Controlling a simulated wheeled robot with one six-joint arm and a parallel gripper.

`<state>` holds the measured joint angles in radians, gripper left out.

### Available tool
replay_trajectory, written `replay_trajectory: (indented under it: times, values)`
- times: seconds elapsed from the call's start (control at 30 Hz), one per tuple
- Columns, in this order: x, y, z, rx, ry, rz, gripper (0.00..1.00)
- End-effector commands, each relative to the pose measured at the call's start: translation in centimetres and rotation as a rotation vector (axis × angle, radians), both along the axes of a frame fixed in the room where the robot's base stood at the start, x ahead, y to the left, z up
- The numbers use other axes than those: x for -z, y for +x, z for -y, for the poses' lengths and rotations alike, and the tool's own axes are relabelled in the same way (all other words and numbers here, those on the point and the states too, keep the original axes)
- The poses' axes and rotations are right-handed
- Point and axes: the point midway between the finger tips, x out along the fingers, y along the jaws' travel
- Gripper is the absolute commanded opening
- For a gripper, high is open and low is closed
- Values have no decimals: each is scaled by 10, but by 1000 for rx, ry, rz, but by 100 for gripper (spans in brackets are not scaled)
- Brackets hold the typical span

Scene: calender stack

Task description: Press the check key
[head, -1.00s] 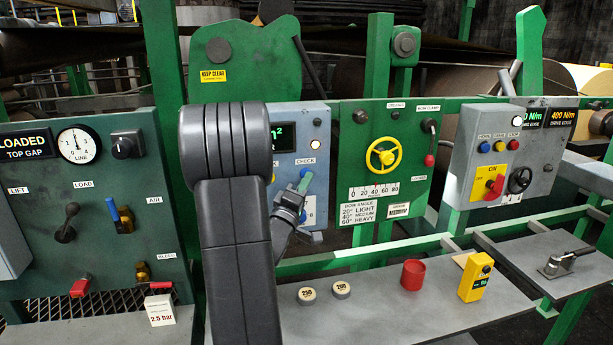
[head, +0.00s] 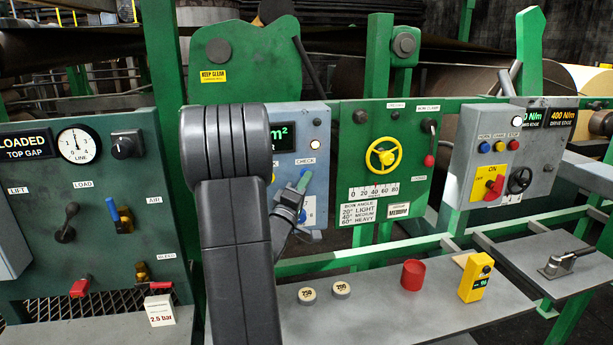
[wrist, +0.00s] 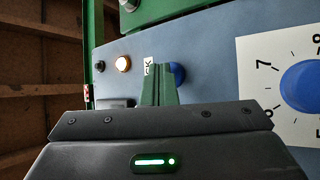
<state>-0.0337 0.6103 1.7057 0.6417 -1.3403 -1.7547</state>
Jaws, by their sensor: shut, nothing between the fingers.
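The check key is a round blue button (wrist: 179,73) on the blue-grey panel (head: 318,190), below the CHECK label (head: 305,161). In the wrist view it shows just behind and to the right of the green fingertips, and the fingers cover part of it. My gripper (head: 304,182) is shut and empty, its green fingers pointing up at the panel near the key. It also fills the lower wrist view (wrist: 160,85). I cannot tell whether the fingertips touch the key. The CHECK label is partly hidden by the fingers in the wrist view.
A lit lamp (wrist: 123,64) and a dark button (wrist: 99,66) sit left of the key. A blue dial knob (wrist: 305,86) on a white numbered plate is to the right. The green panel with a yellow handwheel (head: 383,156) stands beside it. A shelf (head: 375,315) lies below.

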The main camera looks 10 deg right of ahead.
Motion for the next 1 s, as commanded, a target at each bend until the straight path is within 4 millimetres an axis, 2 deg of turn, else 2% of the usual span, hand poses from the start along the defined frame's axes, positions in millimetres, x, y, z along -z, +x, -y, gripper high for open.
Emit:
replay_trajectory:
  times: [0.4,0.73,1.0]
  values:
    - [1,-16,0,-1,-1,0,0]
    - [0,-18,0,0,0,0,0]
    - [1,-43,1,0,0,1,0]
